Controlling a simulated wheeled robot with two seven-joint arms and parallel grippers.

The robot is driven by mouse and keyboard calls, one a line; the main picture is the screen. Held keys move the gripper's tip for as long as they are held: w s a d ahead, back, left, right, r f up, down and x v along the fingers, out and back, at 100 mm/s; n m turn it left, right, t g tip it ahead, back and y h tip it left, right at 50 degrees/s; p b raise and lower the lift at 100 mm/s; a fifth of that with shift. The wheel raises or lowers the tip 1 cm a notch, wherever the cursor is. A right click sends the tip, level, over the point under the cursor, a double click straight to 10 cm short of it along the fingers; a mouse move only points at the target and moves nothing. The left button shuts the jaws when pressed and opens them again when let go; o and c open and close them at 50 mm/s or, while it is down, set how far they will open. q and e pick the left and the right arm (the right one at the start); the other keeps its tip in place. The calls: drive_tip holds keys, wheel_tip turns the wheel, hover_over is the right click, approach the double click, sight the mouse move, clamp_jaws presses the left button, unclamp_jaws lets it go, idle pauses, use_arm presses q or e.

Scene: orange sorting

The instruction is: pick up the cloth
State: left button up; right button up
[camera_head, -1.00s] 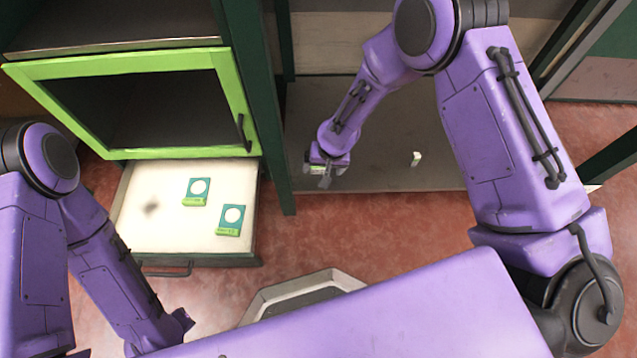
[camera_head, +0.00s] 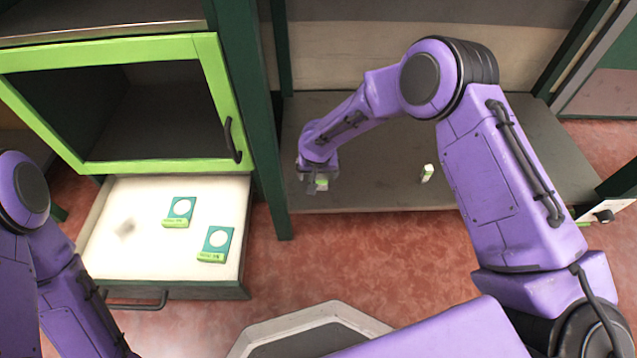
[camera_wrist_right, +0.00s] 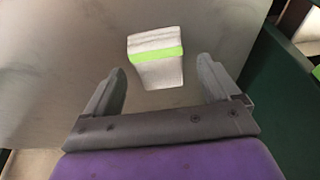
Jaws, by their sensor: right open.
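A small folded cloth (camera_wrist_right: 156,58), pale grey-white with a bright green band, lies on the grey shelf surface in the right wrist view. It lies between and slightly beyond the fingertips of my right gripper (camera_wrist_right: 162,68), which is open, with a gap to each finger. In the head view my right gripper (camera_head: 312,184) is low over the left front part of the shelf, with a small white-and-green piece of the cloth (camera_head: 322,184) showing beside the fingers. The rest of it is hidden there. My left gripper is outside the picture.
Another small white-and-green item (camera_head: 427,173) stands on the shelf (camera_head: 380,185) to the right. A dark green post (camera_head: 262,130) borders the shelf on the left. An open drawer (camera_head: 140,240) holds two teal-and-green cards. A green-framed cabinet door (camera_head: 110,167) is above it.

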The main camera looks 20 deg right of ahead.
sight(318, 177)
drive_tip(key=shift+w+f, duration=0.2)
drive_tip(key=shift+f, duration=0.5)
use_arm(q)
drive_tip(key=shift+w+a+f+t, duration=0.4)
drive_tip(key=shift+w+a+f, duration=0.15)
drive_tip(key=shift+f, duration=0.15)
use_arm(e)
drive_tip(key=shift+r, duration=0.1)
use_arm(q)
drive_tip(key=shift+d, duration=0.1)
use_arm(e)
drive_tip(key=c, duration=1.1)
